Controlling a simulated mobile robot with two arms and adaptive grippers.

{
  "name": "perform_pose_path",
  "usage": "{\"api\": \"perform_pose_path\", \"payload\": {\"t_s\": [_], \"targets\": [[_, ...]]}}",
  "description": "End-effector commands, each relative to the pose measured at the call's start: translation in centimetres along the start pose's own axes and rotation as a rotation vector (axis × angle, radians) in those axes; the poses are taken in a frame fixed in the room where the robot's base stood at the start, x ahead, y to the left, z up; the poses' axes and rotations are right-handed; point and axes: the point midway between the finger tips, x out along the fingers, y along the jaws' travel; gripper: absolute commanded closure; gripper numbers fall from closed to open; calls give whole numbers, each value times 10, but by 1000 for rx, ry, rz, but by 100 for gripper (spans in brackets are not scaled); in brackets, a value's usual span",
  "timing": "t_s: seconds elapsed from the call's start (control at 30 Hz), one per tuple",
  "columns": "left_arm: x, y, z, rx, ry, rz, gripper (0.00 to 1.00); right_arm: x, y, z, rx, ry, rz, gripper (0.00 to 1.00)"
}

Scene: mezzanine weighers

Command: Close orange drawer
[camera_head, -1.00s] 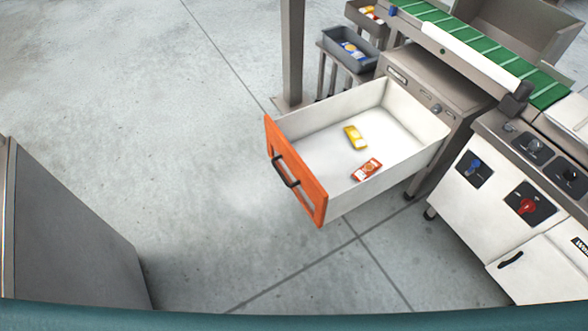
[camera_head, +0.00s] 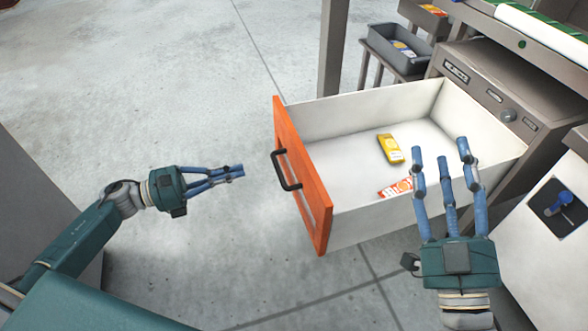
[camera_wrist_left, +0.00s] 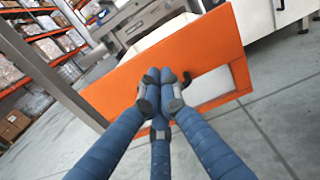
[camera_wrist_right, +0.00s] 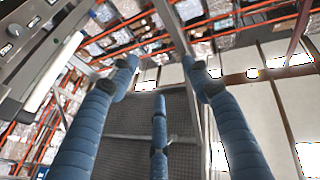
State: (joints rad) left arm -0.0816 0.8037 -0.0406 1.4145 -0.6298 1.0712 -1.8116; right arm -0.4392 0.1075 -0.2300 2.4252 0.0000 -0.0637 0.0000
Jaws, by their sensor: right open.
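The drawer is pulled far out of its grey cabinet, with its orange front (camera_head: 303,190) facing left and a black handle (camera_head: 284,170) on it. My left gripper (camera_head: 238,171) has its blue fingers together and empty. It points at the orange front from the left, apart from the handle. The orange front (camera_wrist_left: 110,92) fills the middle of the left wrist view behind the fingertips. My right gripper (camera_head: 440,150) is open with its fingers spread, in front of the drawer's right part in the head view.
A yellow packet (camera_head: 389,148) and a red-orange packet (camera_head: 395,188) lie inside the drawer. A grey post (camera_head: 333,50) and a grey bin (camera_head: 397,48) stand behind. The floor left of the drawer is clear.

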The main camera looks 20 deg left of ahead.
Motion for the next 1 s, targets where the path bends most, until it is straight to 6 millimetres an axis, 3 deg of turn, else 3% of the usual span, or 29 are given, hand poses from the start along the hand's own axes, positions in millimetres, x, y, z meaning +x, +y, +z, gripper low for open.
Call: {"api": "perform_pose_path", "payload": {"t_s": [0.17,0.7,1.0], "targets": [[17,-2,2,16,-2,-11,100,0,-1,-12,2,43,-2,52],[122,-2,2,11,-3,-6,100,-10,-7,-66,11,295,-14,52],[140,-2,1,9,0,-6,100,-14,-8,-80,14,353,-16,52]]}}
